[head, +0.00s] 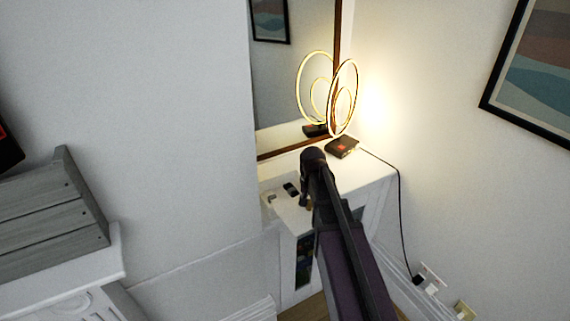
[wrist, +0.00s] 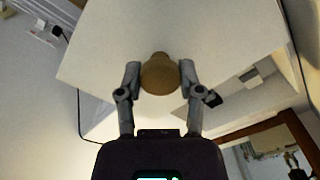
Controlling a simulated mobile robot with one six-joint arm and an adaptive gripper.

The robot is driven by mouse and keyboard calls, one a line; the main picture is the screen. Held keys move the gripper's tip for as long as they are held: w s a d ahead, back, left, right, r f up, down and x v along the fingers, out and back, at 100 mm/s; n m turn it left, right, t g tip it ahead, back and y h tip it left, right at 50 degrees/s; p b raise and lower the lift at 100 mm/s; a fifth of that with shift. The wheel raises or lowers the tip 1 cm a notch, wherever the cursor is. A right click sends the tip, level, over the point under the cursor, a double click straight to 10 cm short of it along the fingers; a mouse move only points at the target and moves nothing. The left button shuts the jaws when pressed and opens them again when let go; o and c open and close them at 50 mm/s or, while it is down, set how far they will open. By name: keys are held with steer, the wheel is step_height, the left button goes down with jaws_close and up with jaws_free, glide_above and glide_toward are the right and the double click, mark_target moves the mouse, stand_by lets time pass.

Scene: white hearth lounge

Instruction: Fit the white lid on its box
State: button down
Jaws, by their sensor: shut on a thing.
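My gripper (wrist: 159,78) is shut on the round brown wooden knob (wrist: 160,74) of the white lid, with one finger on each side. The white lid (wrist: 190,28) is a broad flat panel filling the upper middle of the wrist view. In the head view, the lid (head: 292,216) is a pale patch left of my arm, over the white cabinet's near side. My arm hides part of it. I cannot make out the box; it may be hidden under the lid or behind my arm. I cannot tell whether the lid touches anything below.
A mirror (head: 290,75) stands behind. A grey wooden crate (head: 52,215) sits at left.

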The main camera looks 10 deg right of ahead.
steer(key=w+a+r+p, duration=0.2)
steer(key=w+a, duration=0.1)
steer(key=w, duration=0.4)
steer(key=w+a+r+p, duration=0.2)
steer(key=w+r, duration=0.1)
steer(key=w, duration=0.5)
steer(key=shift+a, duration=0.4)
steer(key=shift+w+f, duration=0.1)
steer(key=shift+f+b, duration=2.65)
steer(key=shift+f, duration=0.15)
steer(key=shift+f+b, duration=0.5)
steer(key=shift+c, duration=0.8)
jaws_free()
steer(key=shift+o, duration=0.8)
